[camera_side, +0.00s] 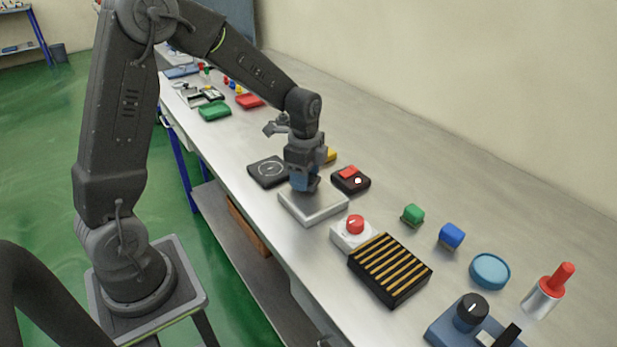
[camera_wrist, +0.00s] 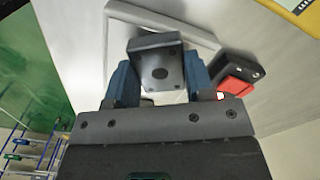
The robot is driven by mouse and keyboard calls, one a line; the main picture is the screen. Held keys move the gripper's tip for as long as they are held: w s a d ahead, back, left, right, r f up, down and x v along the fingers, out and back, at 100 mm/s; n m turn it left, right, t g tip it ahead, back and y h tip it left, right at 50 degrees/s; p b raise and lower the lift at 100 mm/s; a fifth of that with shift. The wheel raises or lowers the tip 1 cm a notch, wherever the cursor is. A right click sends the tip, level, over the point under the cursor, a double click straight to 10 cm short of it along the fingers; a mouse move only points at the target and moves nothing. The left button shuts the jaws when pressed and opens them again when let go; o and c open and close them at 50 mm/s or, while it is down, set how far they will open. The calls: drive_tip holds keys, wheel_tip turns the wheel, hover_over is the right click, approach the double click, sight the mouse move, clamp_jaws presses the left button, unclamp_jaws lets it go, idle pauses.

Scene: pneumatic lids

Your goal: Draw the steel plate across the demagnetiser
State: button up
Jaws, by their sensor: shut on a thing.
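My gripper (camera_wrist: 160,82) has blue fingers and is shut on a dark grey block-like piece with small dark spots, which I take for the steel plate (camera_wrist: 156,48). In the side view my gripper (camera_side: 303,186) points down over a pale, shallow, rimmed tray (camera_side: 328,212); the held piece is mostly hidden there by the fingers. Whether it touches the tray I cannot tell. A black square pad with a pale ring (camera_side: 268,171) lies just left of the gripper. A black box with a red switch (camera_side: 350,180) lies to its right. Which is the demagnetiser I cannot tell for sure.
A white box with a red knob (camera_side: 354,231) and a black block with brass stripes (camera_side: 390,268) stand nearer the camera. Green (camera_side: 412,214) and blue (camera_side: 451,236) blocks and a round blue tin (camera_side: 490,271) lie right. A yellow thing (camera_side: 330,155) is behind my gripper.

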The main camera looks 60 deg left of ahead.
drive_tip(key=shift+a, duration=2.45)
drive_tip(key=shift+a+r, duration=0.35)
drive_tip(key=shift+r, duration=0.2)
drive_tip(key=shift+a+r, duration=0.3)
drive_tip(key=shift+r, duration=2.1)
drive_tip(key=shift+r, duration=0.1)
